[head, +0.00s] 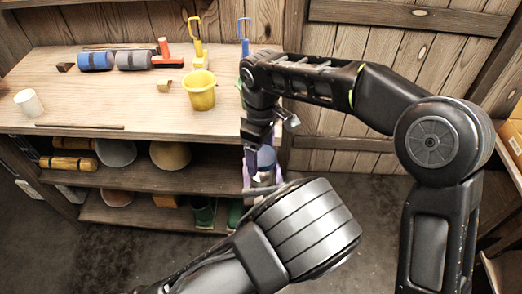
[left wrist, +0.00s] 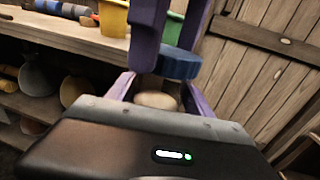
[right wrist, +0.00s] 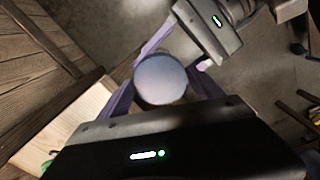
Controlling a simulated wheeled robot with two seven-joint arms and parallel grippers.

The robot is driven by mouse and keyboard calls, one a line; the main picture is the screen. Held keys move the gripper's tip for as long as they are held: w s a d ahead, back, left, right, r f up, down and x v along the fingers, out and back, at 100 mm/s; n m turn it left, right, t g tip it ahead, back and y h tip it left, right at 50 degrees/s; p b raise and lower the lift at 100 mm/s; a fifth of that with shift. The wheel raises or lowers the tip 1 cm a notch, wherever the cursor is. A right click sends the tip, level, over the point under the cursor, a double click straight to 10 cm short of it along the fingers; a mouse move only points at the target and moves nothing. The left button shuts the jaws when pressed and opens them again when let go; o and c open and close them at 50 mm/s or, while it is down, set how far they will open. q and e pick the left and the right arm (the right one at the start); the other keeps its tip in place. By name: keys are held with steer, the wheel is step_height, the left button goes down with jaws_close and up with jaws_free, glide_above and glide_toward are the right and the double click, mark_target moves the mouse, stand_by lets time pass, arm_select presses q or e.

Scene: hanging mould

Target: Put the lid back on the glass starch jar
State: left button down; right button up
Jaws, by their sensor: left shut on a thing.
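The starch jar (left wrist: 156,99) is between the purple fingers of my left gripper (left wrist: 160,92), which is shut on it. Only its pale rounded part shows above the wrist housing. The blue lid (left wrist: 180,63) is above the jar and appears set off to the right in the left wrist view. In the right wrist view the lid (right wrist: 160,79) is a round blue-grey disc between the fingers of my right gripper (right wrist: 161,80), and hides the jar beneath. Those fingertips lie close at its edges; whether they grip it is unclear. Contact between lid and jar is also unclear.
The wooden workbench (head: 120,112) at left holds a yellow bucket (head: 200,92), blue and grey rolls (head: 96,61), wooden blocks and a white cup (head: 29,103). Shelves below hold rounded objects and boots. A plank wall stands behind my arms. The floor in front is open.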

steer(key=c, duration=1.2)
steer(key=o, duration=1.7)
steer(key=shift+c, duration=0.2)
step_height(320, 180, up, 8)
steer(key=shift+f, duration=0.25)
